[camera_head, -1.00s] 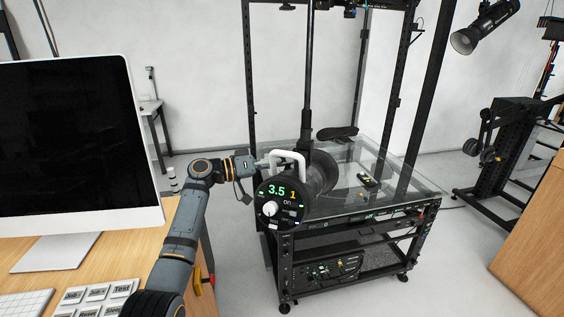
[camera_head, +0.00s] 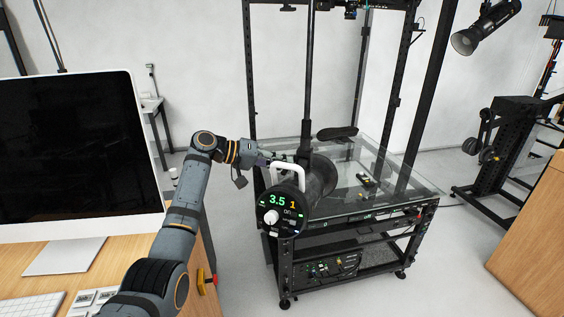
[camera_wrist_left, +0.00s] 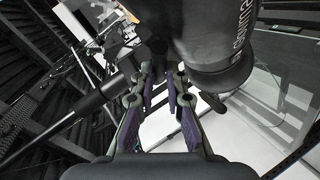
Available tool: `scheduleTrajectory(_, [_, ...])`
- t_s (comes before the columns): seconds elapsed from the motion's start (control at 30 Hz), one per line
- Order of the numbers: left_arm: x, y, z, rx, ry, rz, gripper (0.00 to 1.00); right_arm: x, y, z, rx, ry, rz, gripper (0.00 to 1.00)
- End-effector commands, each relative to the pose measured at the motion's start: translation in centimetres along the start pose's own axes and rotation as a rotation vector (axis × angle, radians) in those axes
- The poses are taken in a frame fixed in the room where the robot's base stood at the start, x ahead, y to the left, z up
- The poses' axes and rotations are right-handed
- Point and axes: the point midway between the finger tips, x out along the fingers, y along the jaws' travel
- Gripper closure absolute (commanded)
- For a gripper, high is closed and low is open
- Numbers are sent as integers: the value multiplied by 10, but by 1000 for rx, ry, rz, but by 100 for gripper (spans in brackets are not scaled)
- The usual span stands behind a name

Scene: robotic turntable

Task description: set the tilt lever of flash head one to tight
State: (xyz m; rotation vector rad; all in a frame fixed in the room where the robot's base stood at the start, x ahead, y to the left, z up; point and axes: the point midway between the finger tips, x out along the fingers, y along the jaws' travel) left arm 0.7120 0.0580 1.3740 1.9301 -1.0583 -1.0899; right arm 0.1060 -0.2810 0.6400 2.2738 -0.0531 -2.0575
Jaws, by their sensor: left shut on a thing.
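Flash head one (camera_head: 322,182) is a black cylinder on a dark pole. Its round rear panel (camera_head: 283,212) faces me and shows 3.5 and an orange 1, with a white handle (camera_head: 288,167) above. In the left wrist view, the flash head (camera_wrist_left: 208,40) fills the upper right. My left gripper (camera_head: 290,157) reaches in from the left, behind the handle, at the mount by the pole. In the wrist view its fingers (camera_wrist_left: 163,84) are close together beside the flash head, shut on what seems to be the tilt lever, which is mostly hidden between them. My right gripper is out of view.
A glass-topped black rack (camera_head: 395,190) stands below and behind the flash head. A wooden desk with a monitor (camera_head: 75,150) is at the left, close to my arm. Another lamp (camera_head: 485,27) hangs at upper right. Floor is free between rack and right-hand cabinet (camera_head: 530,240).

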Motion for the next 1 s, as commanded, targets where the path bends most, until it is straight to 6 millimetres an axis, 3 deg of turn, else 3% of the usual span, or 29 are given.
scheduleTrajectory(0.63, [0, 1, 0, -44, -31, -22, 100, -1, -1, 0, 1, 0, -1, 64])
scheduleTrajectory(0.67, [0, 1, 0, -44, -31, -22, 83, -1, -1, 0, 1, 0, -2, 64])
scheduleTrajectory(0.7, [0, 1, 0, -44, -31, -22, 78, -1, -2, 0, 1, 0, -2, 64])
scheduleTrajectory(1.0, [-1, 2, -1, -42, -29, -21, 77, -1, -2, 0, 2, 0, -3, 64])
